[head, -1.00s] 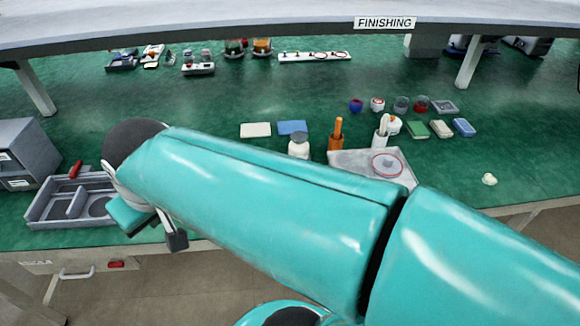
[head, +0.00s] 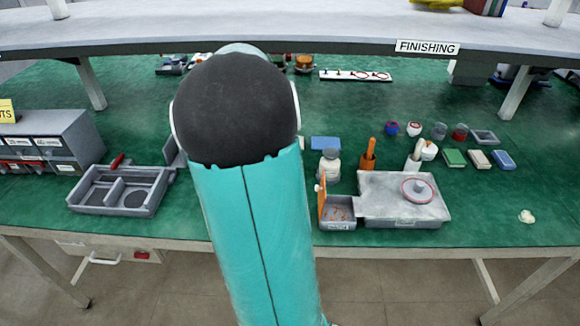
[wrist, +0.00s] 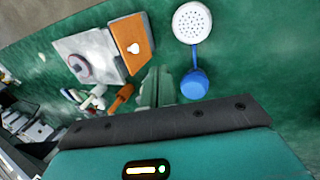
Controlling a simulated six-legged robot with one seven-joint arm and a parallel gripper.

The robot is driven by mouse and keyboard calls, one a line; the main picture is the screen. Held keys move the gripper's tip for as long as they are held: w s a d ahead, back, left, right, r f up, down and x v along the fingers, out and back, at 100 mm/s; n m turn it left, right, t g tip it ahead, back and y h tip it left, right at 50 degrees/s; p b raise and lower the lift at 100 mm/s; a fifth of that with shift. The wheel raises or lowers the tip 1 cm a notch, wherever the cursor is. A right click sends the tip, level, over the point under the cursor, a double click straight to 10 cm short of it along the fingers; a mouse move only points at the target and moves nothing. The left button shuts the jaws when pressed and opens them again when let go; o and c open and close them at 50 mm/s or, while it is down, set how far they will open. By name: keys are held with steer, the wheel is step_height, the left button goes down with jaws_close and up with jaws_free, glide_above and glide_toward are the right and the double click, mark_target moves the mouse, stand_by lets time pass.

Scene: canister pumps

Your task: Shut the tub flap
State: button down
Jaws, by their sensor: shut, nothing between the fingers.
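The small grey tub (head: 338,226) stands at the bench's front, left of a grey tray. Its orange flap (head: 322,200) stands open, upright on the tub's left side in the head view; brownish bits lie inside the tub. In the wrist view the orange flap (wrist: 128,42) shows its face with a white knob, at top centre. My gripper (wrist: 155,86) shows in the wrist view as narrow grey-green fingers, shut and empty, apart from the flap. In the head view my arm hides the gripper.
The grey tray (head: 380,208) bears a round lidded piece. A white bottle (head: 328,166) and orange holder (head: 368,160) stand behind the tub. A white perforated disc (wrist: 192,22) and blue cup-like piece (wrist: 195,84) lie beside the flap. A divided tray (head: 120,192) is left; a shelf (head: 300,35) hangs above.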

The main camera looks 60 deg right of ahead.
mark_target(317, 186)
steer(key=s+d+f, duration=0.3)
steer(key=s+f, duration=0.3)
steer(key=f, duration=0.3)
steer(key=shift+s+r, duration=0.1)
steer(key=shift+s, duration=0.05)
steer(key=shift+s+d+r+t+y, duration=0.15)
steer(key=shift+s+d+t+y, duration=0.2)
steer(key=shift+s+t, duration=0.3)
steer(key=shift+s+d+r+t+y, duration=0.15)
steer(key=shift+s+d+t+y, duration=0.15)
steer(key=shift+s+t, duration=0.3)
steer(key=shift+s+d+f+t+y, duration=0.85)
steer(key=shift+s+f+t+y, duration=0.2)
steer(key=shift+s+t, duration=0.8)
steer(key=shift+s+d+f+t+y, duration=1.05)
steer(key=shift+s+t, duration=0.45)
steer(key=shift+t, duration=0.55)
steer(key=shift+s+d+f+t+y, duration=0.75)
steer(key=shift+s+f+t, duration=0.45)
steer(key=shift+s+t, duration=0.65)
steer(key=shift+w+a, duration=0.1)
steer(key=shift+w, duration=0.05)
